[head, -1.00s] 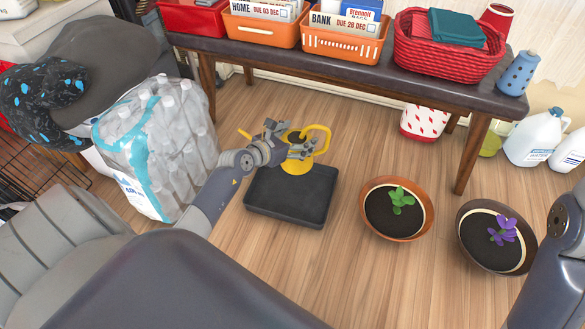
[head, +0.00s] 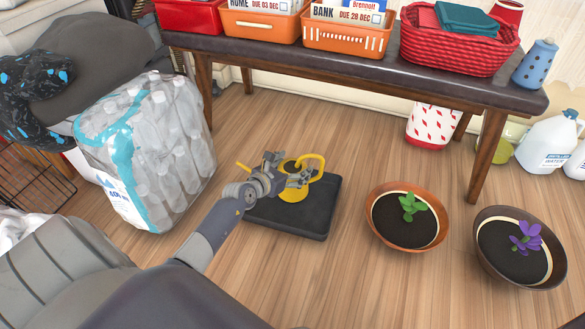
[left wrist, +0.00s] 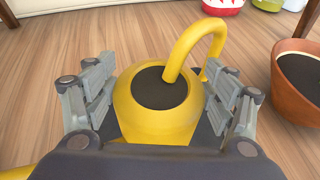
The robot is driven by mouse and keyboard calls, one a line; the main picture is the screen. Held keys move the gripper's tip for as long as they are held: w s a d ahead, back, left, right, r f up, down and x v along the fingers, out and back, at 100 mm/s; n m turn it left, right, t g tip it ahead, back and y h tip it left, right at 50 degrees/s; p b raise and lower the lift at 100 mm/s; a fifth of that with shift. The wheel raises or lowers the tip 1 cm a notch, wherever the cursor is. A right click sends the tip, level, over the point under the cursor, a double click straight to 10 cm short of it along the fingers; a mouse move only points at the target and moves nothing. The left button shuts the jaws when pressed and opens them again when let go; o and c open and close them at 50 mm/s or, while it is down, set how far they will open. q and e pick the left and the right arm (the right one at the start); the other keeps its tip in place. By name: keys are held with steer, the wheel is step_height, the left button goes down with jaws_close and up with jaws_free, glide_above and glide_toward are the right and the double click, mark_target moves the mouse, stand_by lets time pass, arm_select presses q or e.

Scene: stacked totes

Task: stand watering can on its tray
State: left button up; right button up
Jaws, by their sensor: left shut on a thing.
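The yellow watering can (head: 294,192) has a round body with a dark opening, a looped handle at its right and a spout showing at its left. My left gripper (head: 284,177) is shut on it; in the left wrist view the can (left wrist: 152,122) sits between the two fingers (left wrist: 158,100). The black tray (head: 285,221) lies on the floor directly under the can in the head view. The gripper and can body hide the can's base, so I cannot tell if it touches the tray. My right gripper is out of view.
A terracotta pot with a green plant (head: 433,232) and a dark pot with a purple flower (head: 480,255) stand right of the tray. A wrapped bottle pack (head: 165,150) is at left. A dark bench (head: 380,72) with baskets stands behind. Floor in front of the tray is clear.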

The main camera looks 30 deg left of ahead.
arm_select(q)
steer(key=shift+w+f+b, duration=0.1)
steer(key=shift+f+b, duration=0.2)
steer(key=shift+f, duration=0.2)
steer(key=shift+f+b, duration=2)
steer(key=shift+f, duration=0.2)
steer(key=shift+r, duration=0.1)
steer(key=o, duration=1.4)
steer(key=shift+f, duration=0.3)
steer(key=shift+r, duration=0.1)
